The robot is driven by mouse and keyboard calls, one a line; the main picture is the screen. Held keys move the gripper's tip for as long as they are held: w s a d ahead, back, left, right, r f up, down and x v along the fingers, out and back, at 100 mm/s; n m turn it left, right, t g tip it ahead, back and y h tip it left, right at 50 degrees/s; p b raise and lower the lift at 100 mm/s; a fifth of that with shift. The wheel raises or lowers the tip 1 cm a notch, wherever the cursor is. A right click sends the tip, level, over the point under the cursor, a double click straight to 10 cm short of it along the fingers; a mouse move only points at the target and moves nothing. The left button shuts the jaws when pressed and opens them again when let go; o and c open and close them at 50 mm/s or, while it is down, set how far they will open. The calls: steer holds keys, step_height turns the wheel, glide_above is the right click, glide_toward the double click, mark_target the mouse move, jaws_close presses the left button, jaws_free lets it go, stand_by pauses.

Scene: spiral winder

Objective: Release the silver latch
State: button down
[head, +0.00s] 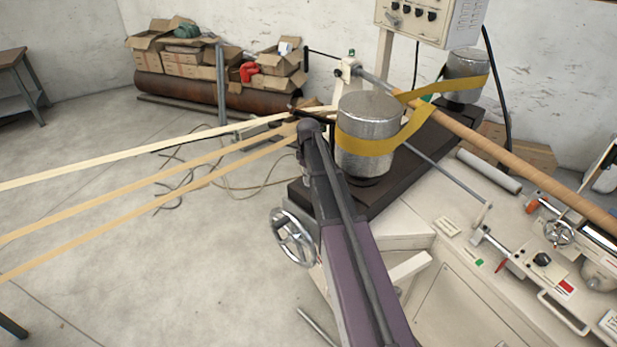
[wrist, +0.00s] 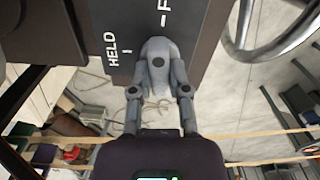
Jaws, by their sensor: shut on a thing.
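The silver latch (wrist: 158,48) shows in the wrist view as a rounded grey piece against a dark panel. My gripper (wrist: 160,75) is shut on it, with one finger on each side. White lettering "HELD" is on the panel left of the latch, with a short tick mark. Another tick and a cut-off label starting with "F" are just above it. In the head view my gripper (head: 308,124) is at the near left end of the dark machine bed, beside a metal roller. The latch is hidden there behind my gripper.
A metal roller (head: 367,120) with a yellow belt (head: 380,145) stands close right of my gripper. A handwheel (head: 294,238) is below left; its rim (wrist: 268,40) shows in the wrist view. Pale strips (head: 140,152) stretch left past my gripper. Open floor lies to the left.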

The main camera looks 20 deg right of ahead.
steer(key=shift+m, duration=0.9)
steer(key=c, duration=0.6)
jaws_free()
steer(key=shift+n, duration=0.3)
